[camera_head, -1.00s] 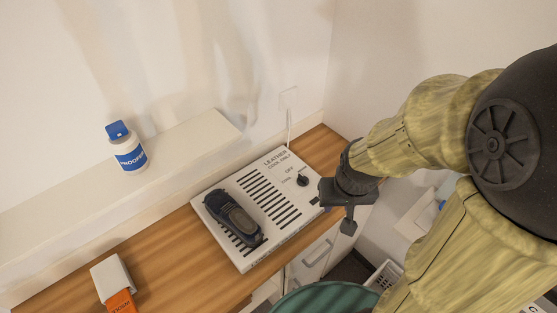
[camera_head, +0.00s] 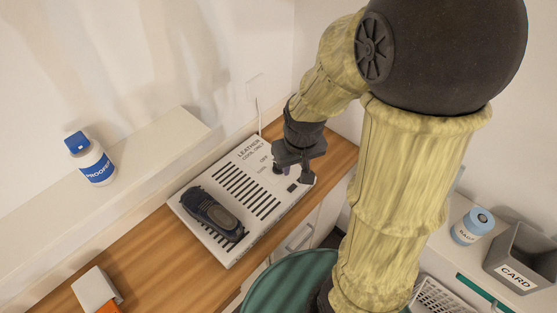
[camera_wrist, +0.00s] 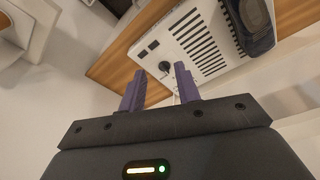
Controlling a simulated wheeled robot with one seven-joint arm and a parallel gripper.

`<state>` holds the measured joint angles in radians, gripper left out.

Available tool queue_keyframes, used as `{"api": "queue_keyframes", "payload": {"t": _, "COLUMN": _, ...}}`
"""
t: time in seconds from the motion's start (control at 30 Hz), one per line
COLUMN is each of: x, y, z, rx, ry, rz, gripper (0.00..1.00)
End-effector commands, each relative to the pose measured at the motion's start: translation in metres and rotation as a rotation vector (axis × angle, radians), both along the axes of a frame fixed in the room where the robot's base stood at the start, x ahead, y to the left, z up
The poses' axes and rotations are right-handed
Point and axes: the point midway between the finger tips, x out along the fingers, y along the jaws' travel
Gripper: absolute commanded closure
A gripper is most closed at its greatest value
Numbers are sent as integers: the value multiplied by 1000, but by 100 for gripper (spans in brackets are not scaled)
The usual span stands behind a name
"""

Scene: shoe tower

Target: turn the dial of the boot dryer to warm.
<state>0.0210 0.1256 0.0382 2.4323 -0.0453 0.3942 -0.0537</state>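The boot dryer (camera_head: 200,188) is a white slotted box on the wooden counter, printed "LEATHER COOL ONLY", with "OFF" and "COOL" by its dial. In the head view my gripper (camera_head: 292,172) is over the dial end and largely hides the dial. My gripper (camera_wrist: 159,72) is open and empty. I see no clear contact with the dial, and cannot read where it points.
A dark shoe (camera_head: 212,213) lies on the dryer's slots; it also shows in the wrist view (camera_wrist: 250,22). A proofer bottle (camera_head: 92,160) stands on the white ledge. A card bin (camera_head: 522,262) and a blue-lidded jar (camera_head: 470,227) are at right. A green round surface (camera_head: 290,282) is in front.

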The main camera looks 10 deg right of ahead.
Motion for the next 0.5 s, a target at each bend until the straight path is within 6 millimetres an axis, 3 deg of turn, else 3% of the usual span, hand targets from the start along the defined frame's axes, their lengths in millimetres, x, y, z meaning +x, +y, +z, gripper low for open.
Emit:
{"api": "queue_keyframes", "payload": {"t": 0.17, "x": 52, "y": 0, "z": 6, "rx": -27, "ry": 57, "rz": 125, "gripper": 67}}
{"api": "queue_keyframes", "payload": {"t": 0.5, "x": 137, "y": 1, "z": -16, "rx": -42, "ry": 148, "rz": 357, "gripper": 67}}
